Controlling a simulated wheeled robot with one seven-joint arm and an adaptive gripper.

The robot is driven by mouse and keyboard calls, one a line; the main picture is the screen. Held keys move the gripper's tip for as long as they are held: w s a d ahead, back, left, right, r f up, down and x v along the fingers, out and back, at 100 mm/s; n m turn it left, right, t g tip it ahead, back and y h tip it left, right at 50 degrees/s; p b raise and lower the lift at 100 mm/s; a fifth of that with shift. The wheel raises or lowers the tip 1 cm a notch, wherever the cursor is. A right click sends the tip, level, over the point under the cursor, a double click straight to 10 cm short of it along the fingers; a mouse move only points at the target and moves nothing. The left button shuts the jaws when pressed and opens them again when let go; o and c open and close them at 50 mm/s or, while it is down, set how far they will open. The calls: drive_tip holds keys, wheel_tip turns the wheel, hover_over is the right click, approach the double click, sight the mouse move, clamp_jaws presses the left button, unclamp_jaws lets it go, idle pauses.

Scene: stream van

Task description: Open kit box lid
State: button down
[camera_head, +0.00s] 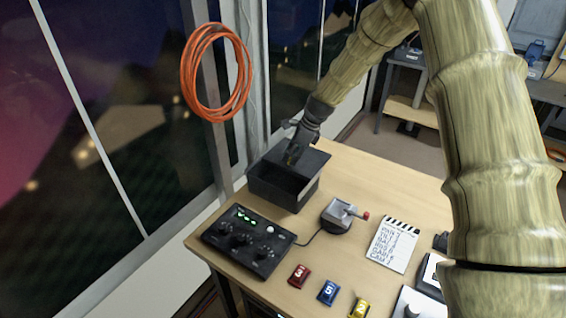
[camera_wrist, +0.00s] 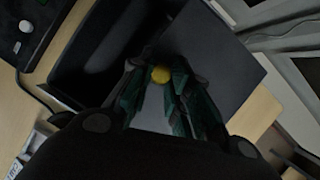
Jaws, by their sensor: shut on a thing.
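The black kit box (camera_head: 270,187) stands at the back left of the wooden table, and its dark interior shows. Its dark lid (camera_head: 312,160) is raised at the box's back right side. In the wrist view the lid (camera_wrist: 215,55) lies right of the open box (camera_wrist: 92,55). My gripper (camera_head: 293,155) is over the box, at the lid.
A black control panel (camera_head: 247,240) and a grey joystick unit (camera_head: 338,216) stand in front of the box. Red (camera_head: 299,275), blue (camera_head: 328,292) and yellow (camera_head: 360,308) numbered blocks and a clapperboard list (camera_head: 393,247) lie nearer. An orange cable coil (camera_head: 186,75) hangs behind.

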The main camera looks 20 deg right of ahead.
drive_tip(key=shift+w+d+r, duration=0.1)
drive_tip(key=shift+w+d, duration=0.75)
drive_tip(key=shift+d, duration=0.1)
drive_tip(key=c, duration=1.3)
unclamp_jaws()
drive_tip(key=shift+a, duration=0.1)
drive_tip(key=v, duration=1.2)
drive_tip(key=shift+a, duration=0.1)
